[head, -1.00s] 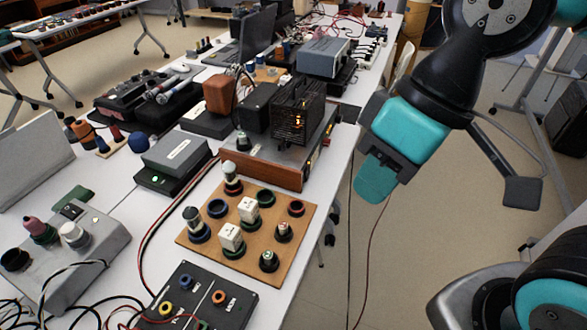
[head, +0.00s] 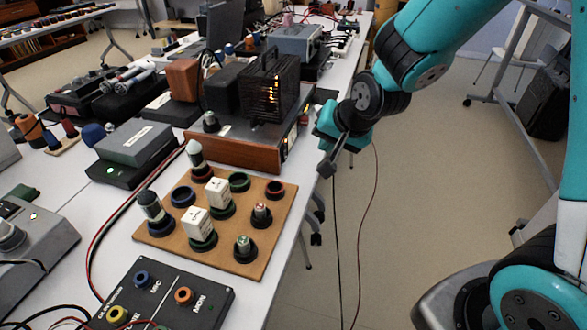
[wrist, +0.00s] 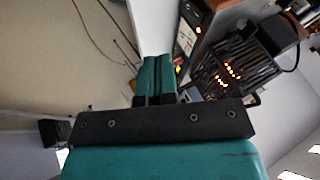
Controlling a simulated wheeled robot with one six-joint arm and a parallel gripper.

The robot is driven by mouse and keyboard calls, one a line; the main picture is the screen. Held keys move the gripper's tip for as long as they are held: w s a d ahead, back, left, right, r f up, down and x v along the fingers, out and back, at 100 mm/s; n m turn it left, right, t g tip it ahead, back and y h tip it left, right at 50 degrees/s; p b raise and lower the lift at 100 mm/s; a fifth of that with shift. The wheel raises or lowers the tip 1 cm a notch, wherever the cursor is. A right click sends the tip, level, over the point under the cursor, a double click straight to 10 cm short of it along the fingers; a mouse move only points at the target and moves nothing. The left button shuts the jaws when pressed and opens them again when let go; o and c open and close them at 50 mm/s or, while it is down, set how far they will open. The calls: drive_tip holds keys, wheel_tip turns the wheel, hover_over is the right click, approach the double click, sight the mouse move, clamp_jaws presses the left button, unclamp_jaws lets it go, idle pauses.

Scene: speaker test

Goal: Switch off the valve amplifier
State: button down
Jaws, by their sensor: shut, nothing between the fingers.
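The valve amplifier (head: 235,148) stands on the white table, with a wooden side, a black cage (head: 268,88) and orange glowing valves inside. Its narrow front panel (head: 291,138) faces the right table edge and shows small lights. In the wrist view the amplifier's cage (wrist: 235,72) glows orange at upper right, with the panel (wrist: 187,38) beside it. My gripper (head: 326,120) is just right of the panel, past the table edge. Its teal fingers (wrist: 156,78) are together and empty. I cannot tell whether they touch the panel. The power switch is too small to make out.
A wooden board (head: 180,250) with knobs and white blocks lies in front of the amplifier. A grey box (head: 133,145) with a green light is left of it. A grey device (head: 295,42) stands behind. The floor right of the table is mostly clear; cables hang there.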

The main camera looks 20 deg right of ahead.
sight(284, 154)
drive_tip(key=shift+r, duration=0.1)
drive_tip(key=x, duration=1)
drive_tip(key=shift+w+a+f+b, duration=0.1)
drive_tip(key=shift+f+b, duration=0.15)
drive_tip(key=shift+b, duration=0.15)
drive_tip(key=shift+w+a, duration=0.35)
drive_tip(key=shift+a, duration=0.2)
drive_tip(key=shift+w+a, duration=0.3)
drive_tip(key=shift+a, duration=0.25)
drive_tip(key=shift+w+a, duration=0.35)
drive_tip(key=shift+a, duration=0.05)
drive_tip(key=shift+a+f, duration=0.1)
